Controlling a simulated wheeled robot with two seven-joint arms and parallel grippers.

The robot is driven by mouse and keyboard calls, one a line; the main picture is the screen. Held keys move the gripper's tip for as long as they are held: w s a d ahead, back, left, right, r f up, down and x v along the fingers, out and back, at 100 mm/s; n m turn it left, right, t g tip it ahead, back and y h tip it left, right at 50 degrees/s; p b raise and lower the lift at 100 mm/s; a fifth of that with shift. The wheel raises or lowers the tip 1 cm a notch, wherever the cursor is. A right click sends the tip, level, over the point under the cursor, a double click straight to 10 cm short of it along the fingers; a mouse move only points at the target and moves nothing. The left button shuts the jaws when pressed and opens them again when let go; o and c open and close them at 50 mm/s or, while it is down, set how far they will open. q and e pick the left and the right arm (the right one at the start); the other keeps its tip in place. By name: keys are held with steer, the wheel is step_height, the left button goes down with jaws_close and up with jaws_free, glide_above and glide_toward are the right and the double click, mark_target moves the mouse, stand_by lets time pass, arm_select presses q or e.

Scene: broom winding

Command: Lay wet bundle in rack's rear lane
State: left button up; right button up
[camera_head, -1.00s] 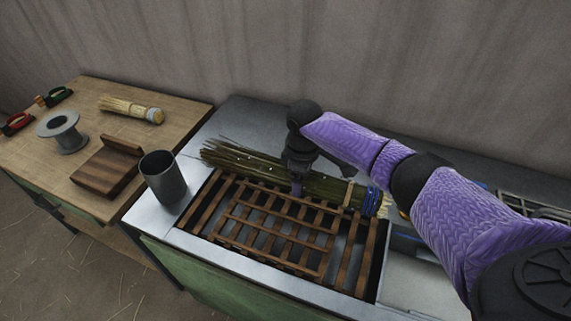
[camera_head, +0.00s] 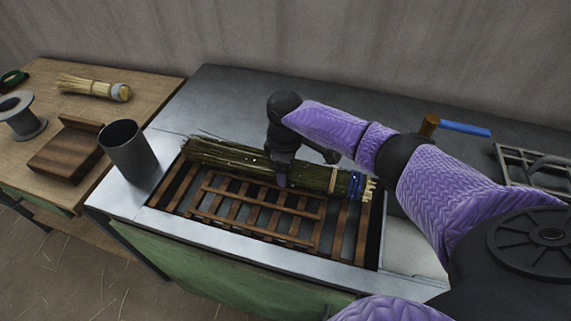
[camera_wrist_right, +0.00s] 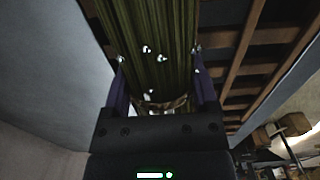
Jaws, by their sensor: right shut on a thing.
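The wet bundle (camera_head: 225,158) is a long green-brown sheaf with droplets, a tan tie and a blue band near its pale right end. It lies along the rear side of the wooden rack (camera_head: 255,237), which is set in a metal basin. My right gripper (camera_head: 281,180) comes from above and is shut on the bundle near its middle. In the right wrist view the bundle (camera_wrist_right: 155,30) runs between the two fingers, with rack slats to the right. Whether the bundle rests fully on the slats is hidden. My left gripper is not in view.
A dark metal cup (camera_head: 129,150) stands left of the rack. The wooden table at left holds a dry bundle (camera_head: 92,87), a grey spool (camera_head: 22,117) and a wooden block (camera_head: 65,150). A blue-handled tool (camera_head: 462,128) and a metal frame (camera_head: 535,165) lie at right. The bench behind the rack is clear.

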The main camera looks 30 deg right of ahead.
steer(key=o, duration=1.2)
steer(key=shift+c, duration=0.2)
step_height(320, 180, up, 9)
steer(key=p, duration=0.3)
steer(key=shift+p, duration=0.4)
steer(key=shift+r, duration=0.5)
